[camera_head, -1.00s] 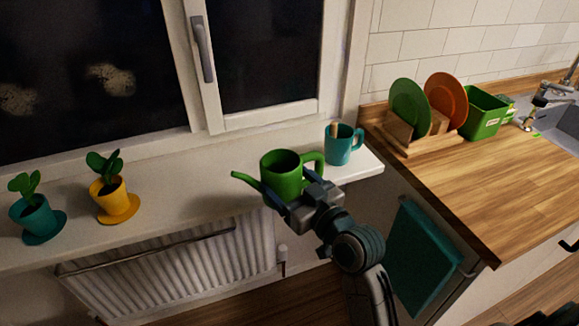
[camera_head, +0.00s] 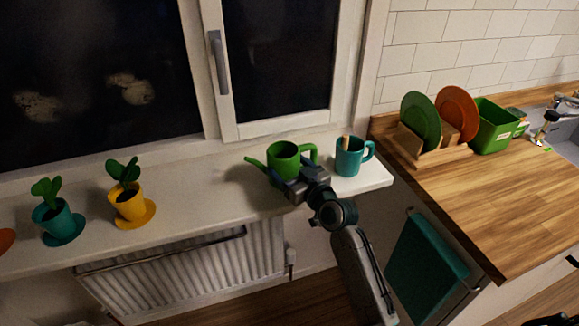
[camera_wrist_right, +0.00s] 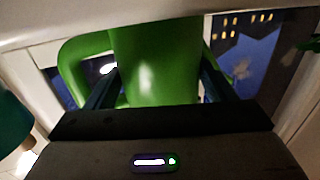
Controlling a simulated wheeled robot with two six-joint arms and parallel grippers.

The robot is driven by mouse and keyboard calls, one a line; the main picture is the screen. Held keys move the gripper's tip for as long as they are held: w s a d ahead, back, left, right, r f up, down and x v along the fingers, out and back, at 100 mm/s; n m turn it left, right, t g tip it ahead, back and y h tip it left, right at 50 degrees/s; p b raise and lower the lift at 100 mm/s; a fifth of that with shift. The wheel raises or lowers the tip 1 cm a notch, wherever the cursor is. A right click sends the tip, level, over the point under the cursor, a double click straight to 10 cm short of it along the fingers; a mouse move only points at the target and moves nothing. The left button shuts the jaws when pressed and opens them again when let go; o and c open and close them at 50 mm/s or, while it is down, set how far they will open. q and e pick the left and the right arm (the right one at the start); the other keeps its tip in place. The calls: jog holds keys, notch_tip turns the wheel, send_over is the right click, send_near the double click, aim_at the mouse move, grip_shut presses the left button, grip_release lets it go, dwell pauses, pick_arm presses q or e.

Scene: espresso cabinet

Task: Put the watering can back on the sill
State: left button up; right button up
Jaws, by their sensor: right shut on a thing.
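The green watering can (camera_head: 284,160) is upright at the right part of the white sill (camera_head: 200,190), its spout to the left and its handle to the right. My right gripper (camera_head: 290,184) is shut on the can's body from the front. In the right wrist view the can's green body (camera_wrist_right: 155,65) fills the space between the two fingers (camera_wrist_right: 158,92), with the handle at the left. The head view does not clearly show whether the can's base touches the sill. My left gripper is not in view.
A teal mug (camera_head: 348,158) stands on the sill just right of the can. Potted plants in a yellow pot (camera_head: 131,205) and a teal pot (camera_head: 60,222) stand to the left, with bare sill between. The window (camera_head: 280,60) is behind.

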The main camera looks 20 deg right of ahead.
jog(key=shift+f, duration=0.2)
jog(key=shift+f+b, duration=0.15)
jog(key=shift+b, duration=0.2)
jog(key=o, duration=1.3)
